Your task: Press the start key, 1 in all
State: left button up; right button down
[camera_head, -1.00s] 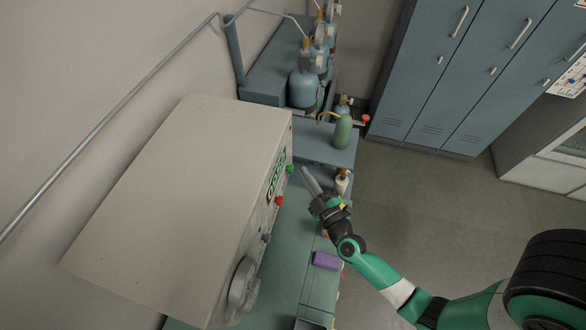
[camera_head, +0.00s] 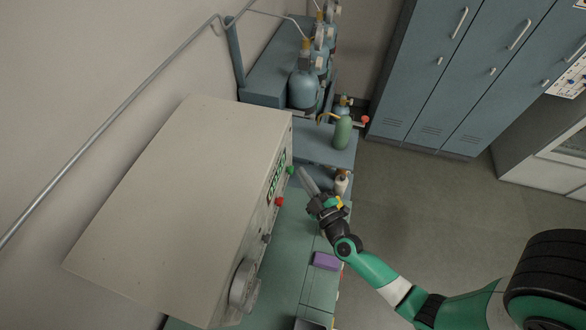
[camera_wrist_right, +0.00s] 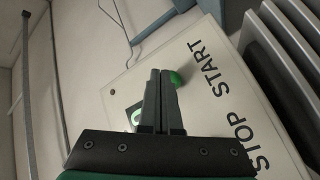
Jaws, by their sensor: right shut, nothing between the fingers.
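The machine is a large beige box (camera_head: 185,190) with a control panel on its right side. The green start key (camera_head: 290,170) sticks out near the panel's far end, with a red key (camera_head: 279,201) closer to me. My right gripper (camera_head: 300,170) is shut and empty, its fingertips right beside the green key; I cannot tell whether they touch it. In the right wrist view, the shut fingers (camera_wrist_right: 161,72) point at the panel, and the green key (camera_wrist_right: 176,79) shows just right of the tips, partly hidden, near the word START. My left gripper is out of view.
Blue gas cylinders (camera_head: 303,88) and a green bottle (camera_head: 343,132) stand beyond the machine. A white bottle (camera_head: 341,184) stands close to my right gripper. A purple block (camera_head: 326,261) lies on the green bench (camera_head: 290,275). The floor to the right is open.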

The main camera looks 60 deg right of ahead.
jog(key=shift+w, duration=0.1)
jog(key=shift+w+a+p, duration=0.2)
jog(key=shift+w+p, duration=0.2)
jog(key=shift+w, duration=0.15)
dwell(0.8)
dwell(0.4)
jog(key=shift+s+d, duration=0.25)
jog(key=shift+s, duration=0.65)
jog(key=s+b, duration=0.2)
jog(key=s+d+b, duration=0.1)
jog(key=s+b, duration=0.1)
jog(key=s, duration=0.1)
jog(key=shift+d, duration=0.1)
